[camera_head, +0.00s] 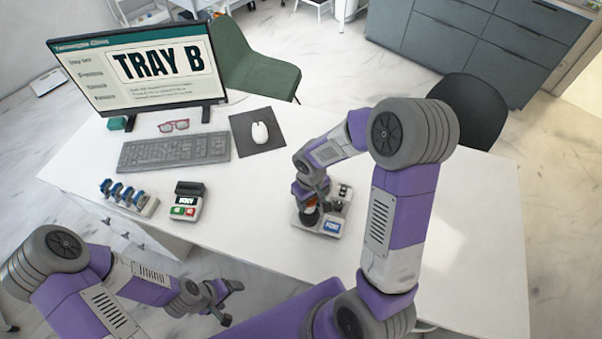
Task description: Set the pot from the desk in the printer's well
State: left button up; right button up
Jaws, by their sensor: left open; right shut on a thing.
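My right gripper (311,201) points down over the left side of a small white device with a blue label (331,226), which looks like the printer. It is shut on a small dark and orange thing, apparently the pot (309,211), mostly hidden by the fingers. The pot is at or just above a dark round spot on the device; I cannot tell whether it rests in the well. My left gripper (229,302) is open and empty, low in front of the desk's near edge.
The white desk (255,220) carries a monitor (135,65) reading TRAY B, a keyboard (174,151), red glasses (173,126), a mouse (260,132) on a dark pad, a rack of blue-topped items (128,196) and a small terminal (187,201). The desk's right part is clear.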

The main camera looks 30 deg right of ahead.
jog(key=shift+w+d, duration=0.1)
jog(key=shift+s+f+b, duration=0.3)
jog(key=shift+f+b, duration=1.25)
jog(key=shift+f, duration=0.35)
jog(key=shift+f+b, duration=0.2)
jog(key=shift+b, duration=0.15)
jog(key=shift+w+f+b, duration=0.1)
jog(key=shift+f+b, duration=1.2)
jog(key=shift+b, duration=0.15)
dwell(1.0)
dwell(0.4)
jog(key=o, duration=1.1)
jog(key=shift+o, duration=0.3)
